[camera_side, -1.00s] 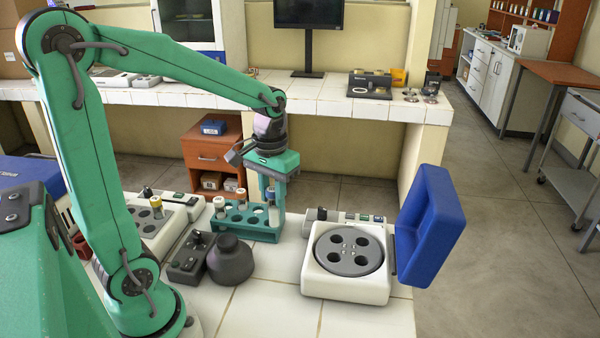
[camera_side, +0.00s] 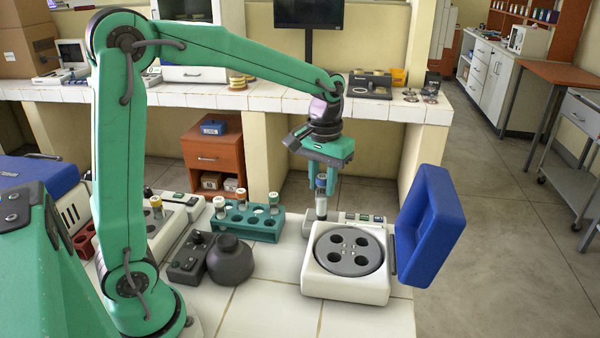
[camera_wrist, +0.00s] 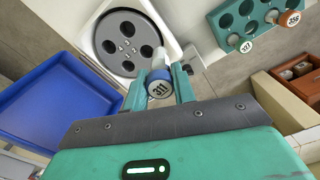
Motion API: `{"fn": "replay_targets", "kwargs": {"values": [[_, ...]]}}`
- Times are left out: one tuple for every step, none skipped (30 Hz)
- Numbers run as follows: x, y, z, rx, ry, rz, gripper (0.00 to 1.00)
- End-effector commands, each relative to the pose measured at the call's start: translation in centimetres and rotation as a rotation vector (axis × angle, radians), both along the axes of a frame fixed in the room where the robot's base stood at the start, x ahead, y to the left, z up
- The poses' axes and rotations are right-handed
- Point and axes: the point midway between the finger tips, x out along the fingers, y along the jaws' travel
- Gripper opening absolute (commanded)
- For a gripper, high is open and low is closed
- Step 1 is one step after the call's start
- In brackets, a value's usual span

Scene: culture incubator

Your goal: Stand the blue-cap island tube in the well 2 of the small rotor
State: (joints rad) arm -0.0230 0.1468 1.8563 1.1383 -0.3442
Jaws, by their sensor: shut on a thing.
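My gripper (camera_side: 321,205) is shut on the blue-cap tube (camera_side: 321,207) and holds it upright in the air, at the back left of the small rotor. In the wrist view the tube's cap (camera_wrist: 160,88) reads 311 and sits between the two fingers of my gripper (camera_wrist: 159,76). The small rotor (camera_side: 348,265) is a grey disc with several round wells, set in a white centrifuge (camera_side: 345,290); its wells look empty. The rotor (camera_wrist: 125,42) also shows in the wrist view, beyond the tube. I cannot read any well number.
The blue lid (camera_side: 431,225) stands open at the centrifuge's right. A teal rack (camera_side: 247,222) with several tubes stands to the left. A dark rounded vessel (camera_side: 229,262) and a control box (camera_side: 188,260) are nearer left. The front tiles are clear.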

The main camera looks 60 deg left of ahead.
Motion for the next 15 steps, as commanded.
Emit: {"fn": "replay_targets", "kwargs": {"values": [[0.8, -0.7, 0.1, 0.000, 0.001, -0.002, 0.04], [1.2, -1.0, 0.3, 0.000, 0.000, -0.003, 0.04], [1.6, -1.5, 0.3, 0.000, 0.000, -0.003, 0.04], [1.9, -1.7, 0.4, 0.000, 0.000, -0.002, 0.04], [2.1, -1.9, 0.5, 0.000, 0.001, -0.001, 0.04], [2.4, -2.2, 0.6, 0.000, 0.000, -0.001, 0.04], [2.5, -2.4, 0.6, 0.000, 0.000, -0.001, 0.04], [2.6, -2.5, 0.6, 0.000, 0.001, -0.001, 0.04], [2.8, -2.6, 0.6, 0.000, 0.001, 0.000, 0.04], [2.8, -2.7, 0.7, 0.000, 0.001, 0.000, 0.04], [2.9, -2.7, 0.7, 0.000, 0.000, 0.001, 0.04], [2.9, -2.7, 0.7, 0.000, 0.000, 0.001, 0.04], [2.9, -2.7, 0.7, 0.000, 0.000, 0.001, 0.04], [2.9, -2.7, 0.7, 0.000, 0.000, 0.001, 0.04], [2.9, -2.7, 0.7, 0.000, 0.000, 0.001, 0.04]]}}
